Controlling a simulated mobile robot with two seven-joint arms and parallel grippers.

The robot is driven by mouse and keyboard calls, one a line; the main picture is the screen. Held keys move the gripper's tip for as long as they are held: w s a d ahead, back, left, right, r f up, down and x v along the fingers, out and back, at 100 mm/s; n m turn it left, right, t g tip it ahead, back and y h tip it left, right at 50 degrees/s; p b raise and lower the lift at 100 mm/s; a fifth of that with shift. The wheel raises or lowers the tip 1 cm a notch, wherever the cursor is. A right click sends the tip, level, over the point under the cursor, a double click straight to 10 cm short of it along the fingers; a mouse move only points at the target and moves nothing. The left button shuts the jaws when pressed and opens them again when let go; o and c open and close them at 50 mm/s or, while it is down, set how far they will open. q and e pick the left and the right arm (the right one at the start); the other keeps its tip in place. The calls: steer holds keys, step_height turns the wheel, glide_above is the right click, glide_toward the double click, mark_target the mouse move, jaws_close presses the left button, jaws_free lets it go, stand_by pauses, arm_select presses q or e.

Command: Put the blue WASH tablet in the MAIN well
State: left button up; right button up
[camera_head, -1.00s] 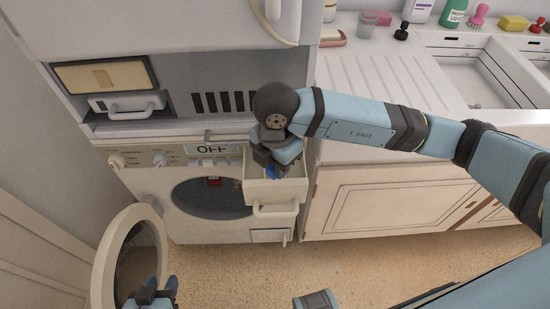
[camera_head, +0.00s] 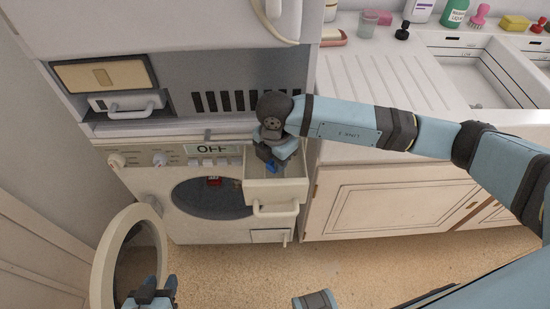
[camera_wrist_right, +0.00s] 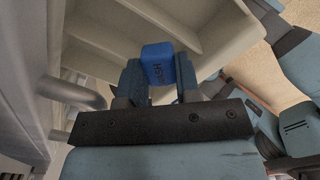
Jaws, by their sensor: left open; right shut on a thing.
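The blue WASH tablet (camera_wrist_right: 158,65) is between the fingers of my right gripper (camera_wrist_right: 158,78), which is shut on it; part of its lettering shows in the right wrist view. In the head view the tablet (camera_head: 271,166) is small, under my right gripper (camera_head: 270,160), at the open detergent drawer (camera_head: 276,192). The wrist view shows the drawer's compartments (camera_wrist_right: 115,25), split by dividers, behind the tablet. Which compartment the tablet is over, and any well label, I cannot tell. My left gripper (camera_head: 152,296) is open and empty at the bottom left, near the washer door.
The round washer door (camera_head: 130,255) stands open at the left; a red thing (camera_head: 214,182) shows in the drum opening. The display reads OFF (camera_head: 212,149). A counter with a sink (camera_head: 480,80) and several bottles lies at the right. The floor in front is clear.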

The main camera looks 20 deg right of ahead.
steer(key=shift+f, duration=0.25)
steer(key=o, duration=0.7)
steer(key=shift+r, duration=0.1)
steer(key=shift+r, duration=0.4)
step_height(320, 180, up, 7)
steer(key=shift+r, duration=0.1)
steer(key=shift+s, duration=0.1)
